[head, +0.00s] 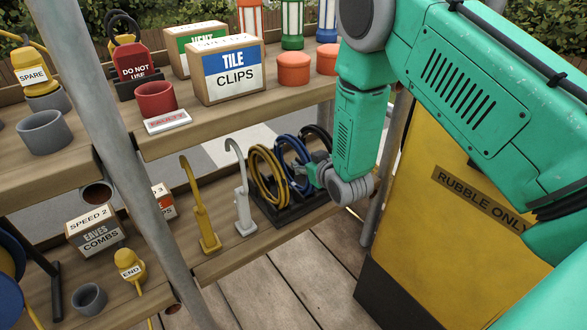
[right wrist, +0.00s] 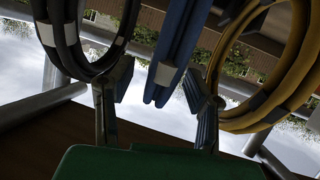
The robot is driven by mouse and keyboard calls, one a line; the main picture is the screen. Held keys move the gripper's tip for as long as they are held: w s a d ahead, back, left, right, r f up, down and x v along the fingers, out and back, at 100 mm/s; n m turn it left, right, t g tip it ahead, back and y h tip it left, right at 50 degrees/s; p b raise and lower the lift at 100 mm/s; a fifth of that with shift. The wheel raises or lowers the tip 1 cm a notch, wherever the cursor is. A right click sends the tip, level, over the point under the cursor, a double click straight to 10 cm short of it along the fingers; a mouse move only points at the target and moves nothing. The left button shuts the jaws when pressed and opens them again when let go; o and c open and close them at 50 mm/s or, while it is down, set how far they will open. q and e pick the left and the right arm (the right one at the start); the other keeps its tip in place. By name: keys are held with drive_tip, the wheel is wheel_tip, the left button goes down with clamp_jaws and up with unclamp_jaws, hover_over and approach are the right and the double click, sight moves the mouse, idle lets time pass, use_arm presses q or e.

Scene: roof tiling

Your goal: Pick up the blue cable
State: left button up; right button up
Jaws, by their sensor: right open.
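The blue cable (head: 286,148) hangs as a coil in a dark rack on the lower shelf, between a yellow coil and a black coil. In the right wrist view the blue cable (right wrist: 176,48) lies between the spread fingers of my right gripper (right wrist: 157,100), with a gap on both sides. In the head view my right gripper (head: 308,177) is at the blue coil, and its fingertips are partly hidden. It is open and holds nothing. My left gripper is not in view.
The yellow cable (head: 262,178) and black cable (head: 321,136) stand close on either side. The dark rack (head: 290,211) holds them. A grey hooked tool (head: 243,205) and a yellow one (head: 205,220) stand to the left. The upper shelf (head: 190,131) overhangs; a yellow rubble bin (head: 440,220) stands right.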

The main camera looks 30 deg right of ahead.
clamp_jaws()
drive_tip(key=shift+r, duration=0.1)
wheel_tip(320, 180, up, 10)
drive_tip(key=p, duration=0.4)
drive_tip(key=shift+p, duration=0.3)
